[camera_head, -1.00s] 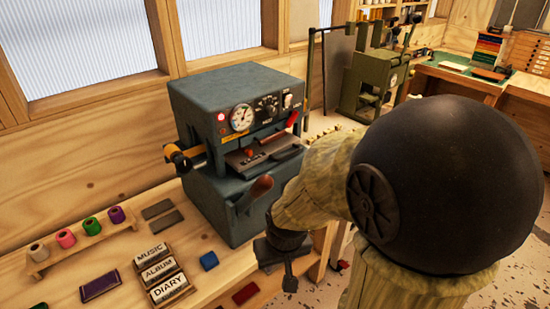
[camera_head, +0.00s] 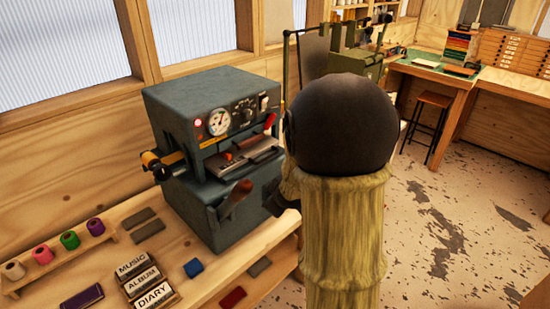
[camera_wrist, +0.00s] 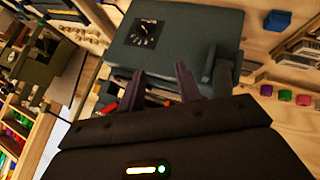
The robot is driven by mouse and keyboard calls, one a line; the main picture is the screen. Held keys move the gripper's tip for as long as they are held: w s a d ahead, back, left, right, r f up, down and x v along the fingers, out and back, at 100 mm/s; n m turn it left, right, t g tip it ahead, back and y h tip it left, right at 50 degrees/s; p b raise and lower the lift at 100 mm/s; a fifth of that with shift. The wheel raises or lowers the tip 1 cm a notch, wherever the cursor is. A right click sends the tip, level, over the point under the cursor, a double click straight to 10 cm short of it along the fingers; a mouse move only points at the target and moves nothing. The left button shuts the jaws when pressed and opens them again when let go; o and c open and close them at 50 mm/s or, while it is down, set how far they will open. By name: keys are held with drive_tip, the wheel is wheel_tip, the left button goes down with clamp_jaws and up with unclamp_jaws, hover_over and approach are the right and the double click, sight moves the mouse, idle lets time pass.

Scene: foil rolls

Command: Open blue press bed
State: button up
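The blue-grey press (camera_head: 190,110) stands on the bench left of centre in the head view, with a gauge and dial on its front. Its bed (camera_head: 250,160) lies in the slot between the upper housing and the lower body; how far out it sits is unclear. A brown-gripped handle (camera_head: 236,197) sticks out from the lower front. My gripper is mostly hidden behind my arm in the head view, right of the press. In the wrist view its two fingers (camera_wrist: 163,85) are apart with nothing seen between them, and the press (camera_wrist: 195,30) fills the view beyond.
Title blocks (camera_head: 141,280), a blue block (camera_head: 194,268), a red block (camera_head: 232,297) and a rack of foil rolls (camera_head: 69,240) lie on the bench (camera_head: 200,290). A green machine (camera_head: 345,65) stands behind. Open floor (camera_head: 440,220) lies to the right.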

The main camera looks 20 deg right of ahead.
drive_tip(key=w+d+n+t+y, duration=0.4)
drive_tip(key=d+n+t+y, duration=0.2)
drive_tip(key=d+n, duration=0.8)
drive_tip(key=shift+d+r+n+y+p, duration=0.15)
drive_tip(key=shift+r+n+y+p, duration=0.3)
drive_tip(key=shift+n, duration=0.65)
drive_tip(key=shift+w, duration=0.25)
drive_tip(key=p+x, duration=0.5)
drive_tip(key=x, duration=1.2)
drive_tip(key=shift+w, duration=0.1)
clamp_jaws()
